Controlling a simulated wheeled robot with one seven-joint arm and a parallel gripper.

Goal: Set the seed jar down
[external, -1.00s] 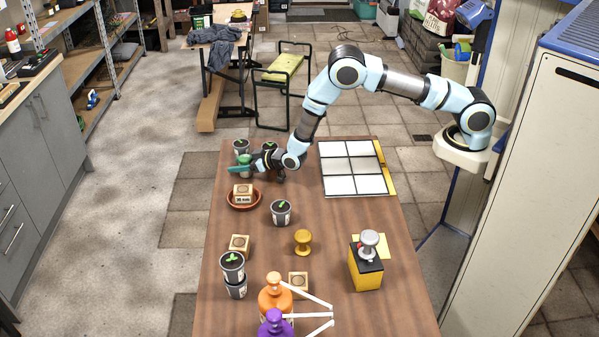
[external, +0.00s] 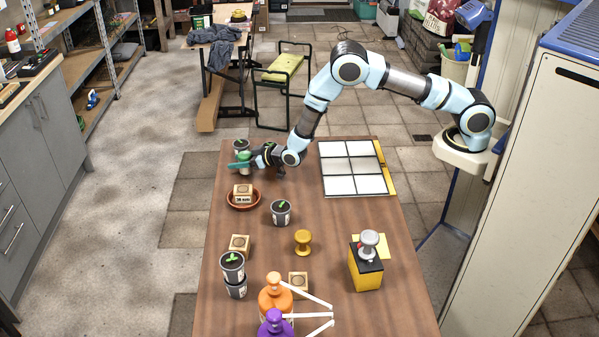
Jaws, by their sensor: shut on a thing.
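My gripper (external: 250,159) is at the far left end of the wooden table (external: 330,235). It is shut on a small green and teal thing at its tip, which I take to be the seed jar (external: 243,156). The jar is small in this view and partly covered by the fingers. I cannot tell whether its bottom touches the table.
A grey seedling pot (external: 240,145) stands just behind the held jar. A wooden block (external: 243,189) sits in a terracotta saucer (external: 244,205) in front of it. Another seedling pot (external: 281,212) stands nearby. A white tiled panel (external: 353,168) lies to the right.

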